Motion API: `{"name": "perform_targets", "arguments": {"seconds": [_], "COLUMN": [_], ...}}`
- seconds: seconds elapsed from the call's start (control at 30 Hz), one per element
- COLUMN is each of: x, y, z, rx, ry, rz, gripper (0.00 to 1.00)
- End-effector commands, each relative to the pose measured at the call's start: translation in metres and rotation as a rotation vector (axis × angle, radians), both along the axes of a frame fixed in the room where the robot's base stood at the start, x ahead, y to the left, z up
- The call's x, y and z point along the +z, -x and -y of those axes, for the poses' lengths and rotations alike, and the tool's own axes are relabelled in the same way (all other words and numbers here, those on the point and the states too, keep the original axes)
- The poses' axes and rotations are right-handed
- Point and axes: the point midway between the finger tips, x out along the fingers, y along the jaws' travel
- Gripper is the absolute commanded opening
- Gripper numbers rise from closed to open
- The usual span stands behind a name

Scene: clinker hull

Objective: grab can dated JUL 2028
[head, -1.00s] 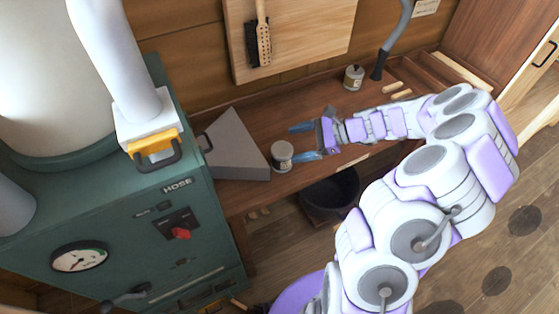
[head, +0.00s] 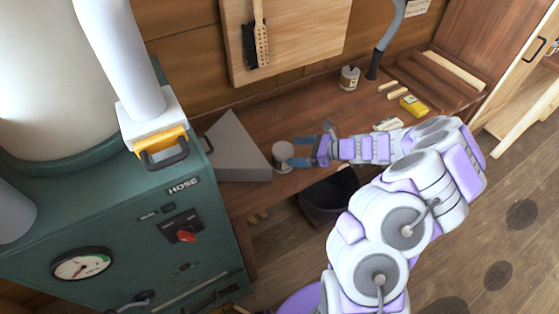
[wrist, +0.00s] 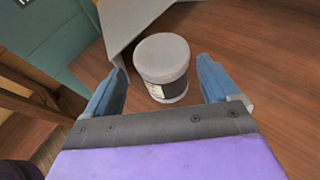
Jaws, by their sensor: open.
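A can with a pale grey lid and a dark band with a white label (wrist: 163,68) stands upright on the wooden bench, just beyond and between my open fingers. Its label text is too small to read. The same can shows in the head view (head: 283,155), beside the grey wedge-shaped box. My gripper (head: 300,153) is open and empty at bench height, with its blue fingers pointing at the can; it also shows in the wrist view (wrist: 163,88). A second can (head: 349,77) stands at the back of the bench; its date cannot be read.
The grey wedge-shaped box (head: 236,147) stands close left of the near can. A green hose machine (head: 120,230) is at the left. A yellow object (head: 414,105) and wooden sticks lie at the right. A dark bucket (head: 330,192) is under the bench edge.

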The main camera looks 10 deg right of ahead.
Motion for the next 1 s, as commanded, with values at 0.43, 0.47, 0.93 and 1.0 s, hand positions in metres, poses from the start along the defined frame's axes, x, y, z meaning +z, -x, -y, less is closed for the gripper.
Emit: {"name": "perform_targets", "arguments": {"seconds": [0.43, 0.47, 0.93, 1.0], "x": [-0.018, -0.019, -0.025, -0.024], "y": [-0.019, -0.020, -0.030, -0.030], "z": [-0.045, -0.049, -0.057, -0.057], "rx": [0.004, 0.004, 0.000, -0.001], "ry": [0.008, 0.008, 0.003, 0.003], "rz": [0.000, 0.000, -0.001, 0.000], "gripper": [0.89, 0.89, 0.87, 0.80]}}
